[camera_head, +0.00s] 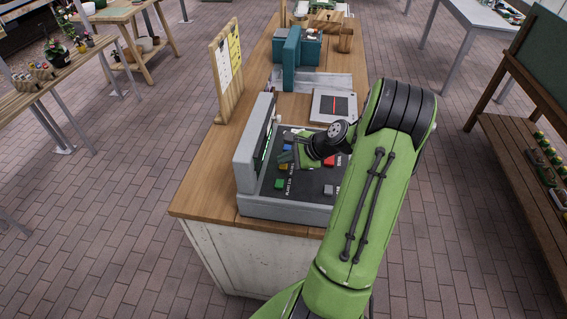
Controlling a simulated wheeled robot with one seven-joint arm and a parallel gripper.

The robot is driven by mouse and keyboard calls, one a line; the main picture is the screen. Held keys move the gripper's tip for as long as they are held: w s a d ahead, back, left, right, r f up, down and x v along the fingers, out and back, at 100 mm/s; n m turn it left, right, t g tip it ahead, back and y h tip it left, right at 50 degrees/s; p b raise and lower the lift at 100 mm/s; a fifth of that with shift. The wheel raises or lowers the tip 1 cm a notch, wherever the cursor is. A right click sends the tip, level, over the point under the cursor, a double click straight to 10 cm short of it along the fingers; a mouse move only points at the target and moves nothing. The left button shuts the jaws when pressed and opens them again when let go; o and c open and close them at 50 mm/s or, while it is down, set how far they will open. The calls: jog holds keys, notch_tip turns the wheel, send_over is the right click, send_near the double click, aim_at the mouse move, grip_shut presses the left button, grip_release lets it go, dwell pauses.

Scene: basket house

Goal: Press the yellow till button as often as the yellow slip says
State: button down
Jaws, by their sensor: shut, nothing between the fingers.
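The till (241,206) stands on the near end of the wooden counter, with a dark panel of several coloured buttons. A small yellow-orange button (284,166) shows on the panel's left part, just below a blue one. The yellow slip (234,47) is on an upright wooden board at the counter's left edge; its writing is too small to read. My gripper (307,160) is over the middle of the panel, just right of the yellow button. It is shut and empty. The wrist partly hides the fingers and some buttons; I cannot tell whether the fingers touch the panel.
A white slip (223,67) is beside the yellow one. A green button (279,183), a red button (328,160) and a grey button (328,190) are nearby. A flat scale-like device (334,106) and a teal machine (291,62) stand behind the till.

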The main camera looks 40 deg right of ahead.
aim_at(287, 166)
jog(key=shift+r+p, duration=0.8)
jog(key=shift+r, duration=0.1)
notch_tip(287, 166, up, 5)
jog(key=p, duration=0.4)
jog(key=shift+p, duration=0.35)
dwell(1.8)
